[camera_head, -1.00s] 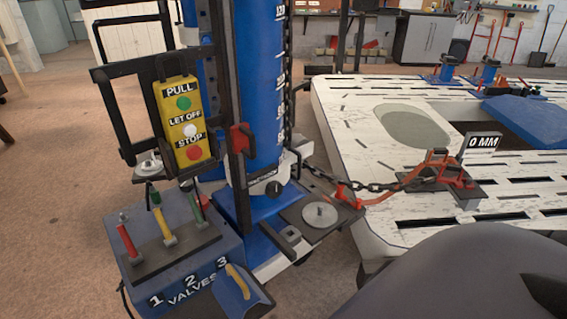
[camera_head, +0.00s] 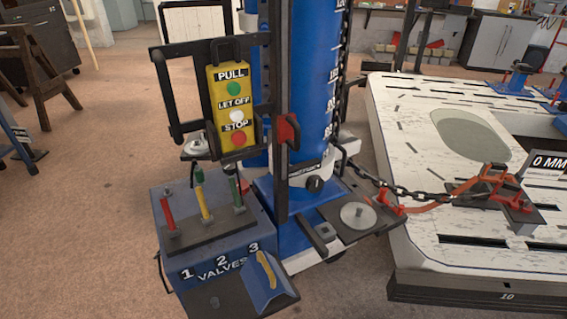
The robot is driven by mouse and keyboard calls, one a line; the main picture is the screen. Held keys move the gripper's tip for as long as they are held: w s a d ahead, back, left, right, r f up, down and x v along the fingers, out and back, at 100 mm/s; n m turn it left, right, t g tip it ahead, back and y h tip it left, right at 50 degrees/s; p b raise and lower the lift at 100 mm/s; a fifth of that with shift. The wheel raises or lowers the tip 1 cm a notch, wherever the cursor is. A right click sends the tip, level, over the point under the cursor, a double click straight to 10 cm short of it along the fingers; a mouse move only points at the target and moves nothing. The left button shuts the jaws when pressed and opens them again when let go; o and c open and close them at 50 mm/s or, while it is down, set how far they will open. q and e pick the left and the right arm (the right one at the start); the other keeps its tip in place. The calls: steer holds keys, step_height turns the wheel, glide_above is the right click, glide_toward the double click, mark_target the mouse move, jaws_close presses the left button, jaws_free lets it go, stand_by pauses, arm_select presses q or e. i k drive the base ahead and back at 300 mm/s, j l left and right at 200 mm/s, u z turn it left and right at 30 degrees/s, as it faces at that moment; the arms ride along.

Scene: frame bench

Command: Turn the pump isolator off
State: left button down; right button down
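No part clearly labelled as the pump isolator can be read. A red switch-like part (camera_head: 288,131) sits on the dark upright beside the blue column (camera_head: 302,70). A black round knob (camera_head: 315,184) is low on the column, under a dark label too small to read. A yellow control box (camera_head: 232,104) hangs left of the column, marked PULL, LET OFF and STOP, with green, white and red buttons. Neither of my grippers shows in the head view.
A blue valve box (camera_head: 215,262) with red, yellow and green levers, marked 1, 2, 3 VALVES, stands front left. A white slotted bench (camera_head: 405,150) with a chain and orange clamp (camera_head: 478,185) is at right.

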mark_target(245, 184)
steer(key=z, duration=0.45)
steer(key=j+z, duration=0.3)
steer(key=z, duration=0.15)
steer(key=j+z, duration=0.25)
steer(key=z, duration=0.25)
steer(key=k+j+z, duration=0.45)
steer(key=j, duration=0.2)
steer(key=k+j, duration=0.15)
steer(key=j, duration=0.2)
steer(key=k+j+z, duration=0.1)
steer(key=j, duration=0.3)
steer(key=k+j, duration=0.3)
steer(key=j+z, duration=0.05)
